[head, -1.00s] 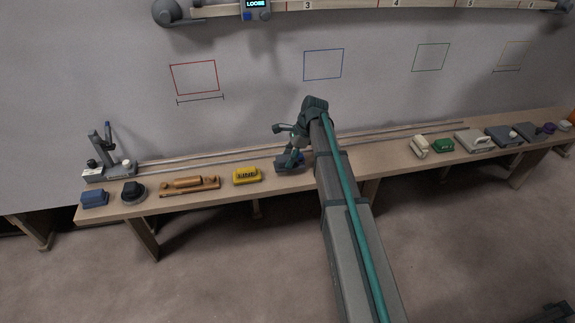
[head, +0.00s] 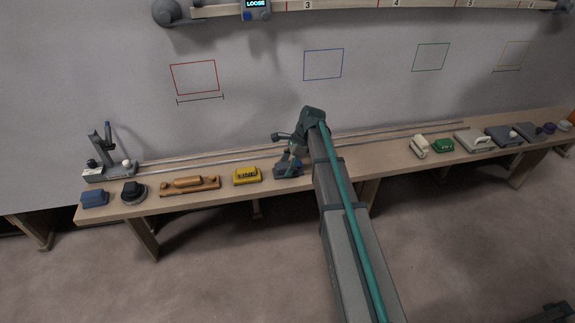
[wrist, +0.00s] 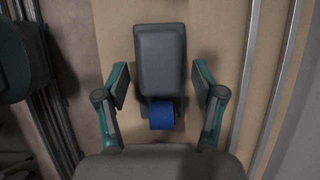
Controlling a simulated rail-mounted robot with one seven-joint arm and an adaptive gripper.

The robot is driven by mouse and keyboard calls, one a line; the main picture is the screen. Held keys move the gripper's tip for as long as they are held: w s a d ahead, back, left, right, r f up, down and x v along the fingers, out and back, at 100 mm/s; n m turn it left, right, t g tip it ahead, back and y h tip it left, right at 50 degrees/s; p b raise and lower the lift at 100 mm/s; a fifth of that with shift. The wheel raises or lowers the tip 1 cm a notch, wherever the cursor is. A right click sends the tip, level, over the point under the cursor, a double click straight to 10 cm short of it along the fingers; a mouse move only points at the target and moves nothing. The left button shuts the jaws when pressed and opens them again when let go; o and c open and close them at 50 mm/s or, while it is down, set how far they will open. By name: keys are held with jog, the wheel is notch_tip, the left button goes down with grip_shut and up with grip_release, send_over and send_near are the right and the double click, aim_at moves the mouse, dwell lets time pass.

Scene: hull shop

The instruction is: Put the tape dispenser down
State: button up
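The tape dispenser (wrist: 160,60) is a dark grey block with a blue roll (wrist: 161,114) at its near end. In the wrist view it lies on the tan bench top between the two fingers of my gripper (wrist: 159,88). The fingers stand apart, with a visible gap on each side of the dispenser. In the head view the dispenser (head: 287,173) sits at the bench's front part, under my gripper (head: 290,160), which partly hides it.
On the bench (head: 225,198), a yellow block (head: 247,175) is left of the dispenser, then an orange-brown plane-like tool (head: 190,186), a black knob (head: 133,191) and a blue block (head: 94,198). Rails (head: 215,162) run behind. A white item (head: 418,147) and green block (head: 442,146) stand right.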

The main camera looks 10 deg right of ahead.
jog(key=shift+r, duration=0.1)
jog(key=v, duration=1.2)
jog(key=shift+r, duration=0.1)
